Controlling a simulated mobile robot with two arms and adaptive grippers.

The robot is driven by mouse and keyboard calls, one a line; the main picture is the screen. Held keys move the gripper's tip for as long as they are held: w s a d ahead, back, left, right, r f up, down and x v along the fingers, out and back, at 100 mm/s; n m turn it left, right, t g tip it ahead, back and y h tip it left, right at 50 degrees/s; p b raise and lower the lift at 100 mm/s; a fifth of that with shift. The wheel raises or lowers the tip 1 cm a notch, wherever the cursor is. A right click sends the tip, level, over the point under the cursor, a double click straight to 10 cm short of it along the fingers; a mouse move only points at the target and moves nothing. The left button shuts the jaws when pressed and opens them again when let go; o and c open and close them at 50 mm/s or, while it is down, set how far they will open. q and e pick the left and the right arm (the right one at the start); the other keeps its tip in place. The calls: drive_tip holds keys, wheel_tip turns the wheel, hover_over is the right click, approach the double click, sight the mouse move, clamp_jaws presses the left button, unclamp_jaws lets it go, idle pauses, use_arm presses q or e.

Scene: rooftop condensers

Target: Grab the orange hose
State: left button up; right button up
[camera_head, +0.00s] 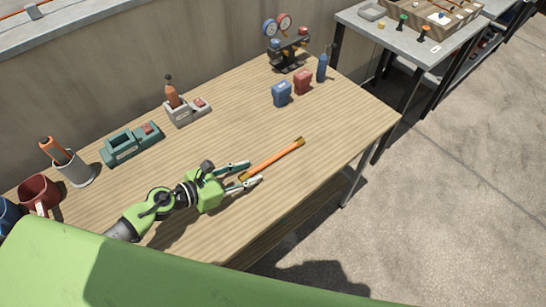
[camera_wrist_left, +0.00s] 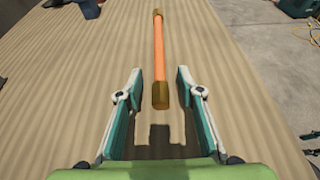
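The orange hose (camera_head: 274,159) is a short straight tube with brass-coloured ends, lying on the wooden table (camera_head: 222,113). My left gripper (camera_head: 252,173) is open, and the hose's near end lies at its fingertips. In the left wrist view the hose (camera_wrist_left: 158,55) runs away from me, its near brass end between the tips of my left gripper (camera_wrist_left: 156,82). A gap shows on both sides, so neither finger touches it. My right gripper does not show in either view.
A gauge set (camera_head: 287,45), a blue block (camera_head: 281,94), a red block (camera_head: 303,82) and a blue bottle (camera_head: 322,67) stand at the far end. A teal device (camera_head: 132,145), a grey holder (camera_head: 186,110) and a cup (camera_head: 77,171) line the wall side. The table around the hose is clear.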

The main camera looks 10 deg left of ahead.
use_arm(q)
clamp_jaws()
drive_tip(key=shift+r, duration=0.1)
